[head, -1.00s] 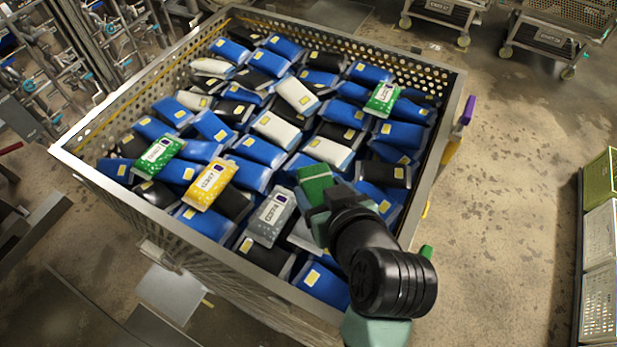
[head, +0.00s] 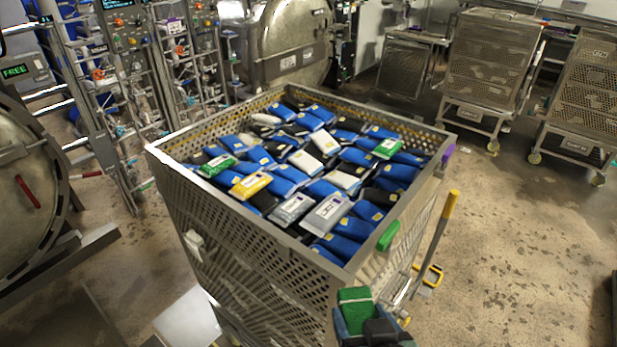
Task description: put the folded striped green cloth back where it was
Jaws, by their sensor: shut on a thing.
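My gripper (head: 366,326) is at the bottom of the head view, in front of the near right side of the big perforated basket (head: 250,235). It is shut on a folded green cloth (head: 355,296) with a pale stripe across it. The cloth's lower part is hidden by the gripper. The cloth appears outside the basket, in front of its near corner; I cannot tell its exact distance from the wall. A separate plain green thing (head: 388,236) hangs at the basket's right rim.
The basket is full of blue, black, grey, white, yellow and green pouches (head: 325,215). A yellow-handled pole (head: 449,207) and a purple thing (head: 448,156) are at its right side. Trolleys (head: 478,110) stand at the back right. Floor (head: 520,250) is open to the right.

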